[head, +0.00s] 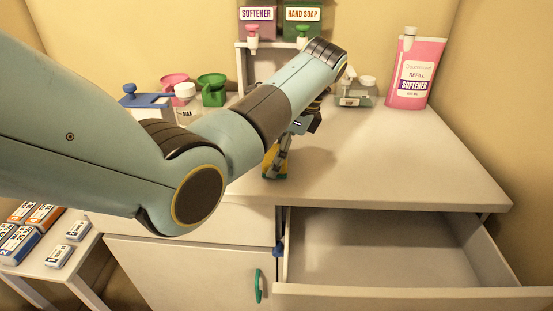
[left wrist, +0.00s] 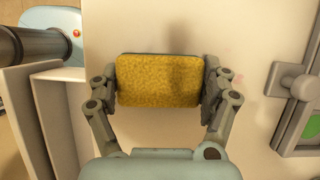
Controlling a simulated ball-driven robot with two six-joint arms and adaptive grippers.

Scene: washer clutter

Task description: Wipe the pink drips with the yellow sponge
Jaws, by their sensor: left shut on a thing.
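The yellow sponge (head: 269,159) is upright at the counter's front part, beneath my left forearm in the head view. It also fills the middle of the left wrist view (left wrist: 158,80), broad yellow face toward the camera. My left gripper (head: 279,158) is shut on it, one finger at each side edge, as the left wrist view (left wrist: 160,85) shows. Whether the sponge touches the counter I cannot tell. No pink drips show clearly; a very faint pinkish tint lies right of the fingers in the left wrist view. My right gripper is not in view.
On the white counter (head: 400,160) stand a pink softener refill (head: 417,72), a glass bottle (head: 355,92), a dispenser stand (head: 243,62) and pink and green cups (head: 212,90). An open drawer (head: 385,245) juts out at front right. The counter's right side is clear.

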